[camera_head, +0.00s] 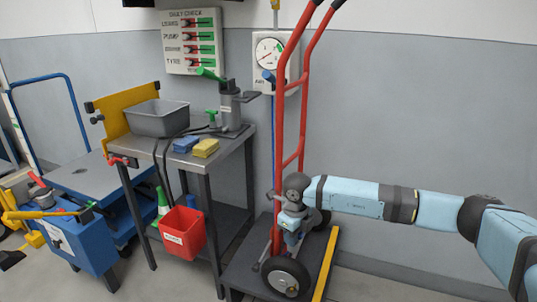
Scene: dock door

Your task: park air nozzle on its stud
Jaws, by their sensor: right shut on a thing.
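My right gripper (291,240) hangs from the pale blue arm, just above the front wheel of the red hand truck. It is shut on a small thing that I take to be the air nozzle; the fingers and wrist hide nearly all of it. A blue hose (273,135) runs down from the air gauge panel (269,61) on the wall, behind the hand truck. A blue part (268,76) shows at the panel's lower edge. I cannot make out the stud clearly. My left gripper is not in view.
The red hand truck (276,185) stands upright on a dark base with a yellow edge (325,265). Left of it, a workbench (235,141) carries a grey bin (158,119), two sponges and a clamp-like tool. A blue cart (75,240) stands far left.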

